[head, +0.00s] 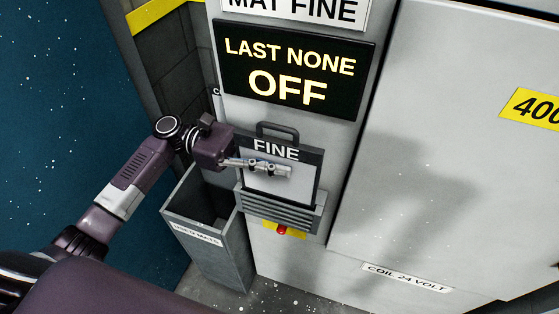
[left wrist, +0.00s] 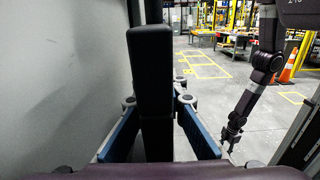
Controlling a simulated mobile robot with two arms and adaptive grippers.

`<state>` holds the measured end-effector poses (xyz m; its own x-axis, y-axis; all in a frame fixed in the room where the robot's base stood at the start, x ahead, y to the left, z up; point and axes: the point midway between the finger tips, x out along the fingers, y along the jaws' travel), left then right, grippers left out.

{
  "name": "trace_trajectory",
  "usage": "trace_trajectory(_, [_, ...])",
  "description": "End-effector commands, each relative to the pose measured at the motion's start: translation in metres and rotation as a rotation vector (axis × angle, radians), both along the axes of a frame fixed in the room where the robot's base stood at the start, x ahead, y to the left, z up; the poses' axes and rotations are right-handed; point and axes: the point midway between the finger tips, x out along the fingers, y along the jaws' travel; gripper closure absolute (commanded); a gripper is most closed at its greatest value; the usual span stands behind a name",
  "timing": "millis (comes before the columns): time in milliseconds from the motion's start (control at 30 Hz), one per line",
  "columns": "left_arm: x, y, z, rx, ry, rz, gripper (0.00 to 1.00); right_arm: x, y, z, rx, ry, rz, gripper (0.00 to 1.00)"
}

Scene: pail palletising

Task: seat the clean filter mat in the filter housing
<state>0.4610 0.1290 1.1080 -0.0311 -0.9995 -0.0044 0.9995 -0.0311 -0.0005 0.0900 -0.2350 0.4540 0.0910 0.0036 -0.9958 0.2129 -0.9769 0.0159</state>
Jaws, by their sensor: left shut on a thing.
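The filter mat (head: 292,188) is a pale panel in a dark frame, marked FINE, with a handle on top. It stands about upright at the louvred filter housing (head: 280,214) on the grey cabinet. Its lower edge meets the housing's top; how deep it sits I cannot tell. My left gripper (head: 286,171) reaches across the mat from the left and is shut on it. In the left wrist view the blue-padded fingers (left wrist: 160,130) lie either side of a dark upright edge (left wrist: 154,75). My right gripper (left wrist: 231,142) hangs low there, too small to judge.
An open grey bin (head: 205,235), labelled for used mats, stands on the floor left of the housing. A dark sign (head: 291,68) above reads LAST NONE OFF. A red knob (head: 282,230) sits below the housing. The cabinet door (head: 430,170) is at right. An orange cone (left wrist: 288,68) stands far off.

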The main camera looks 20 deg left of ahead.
Motion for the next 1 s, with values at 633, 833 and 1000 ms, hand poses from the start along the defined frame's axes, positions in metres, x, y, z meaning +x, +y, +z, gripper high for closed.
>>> trace_trajectory(633, [0.0, 0.0, -0.017, -0.001, -0.001, 0.0, 1.0, 0.0, 0.001, -0.009, 0.001, 0.0, 0.0, 0.61])
trace_trajectory(833, [0.0, 0.0, -0.022, -0.001, -0.001, -0.001, 1.0, 0.0, 0.001, -0.011, 0.001, 0.0, 0.0, 0.61])
trace_trajectory(1000, [0.0, 0.0, -0.026, -0.001, 0.0, -0.001, 1.0, 0.0, 0.001, -0.014, 0.001, 0.0, 0.0, 0.61])
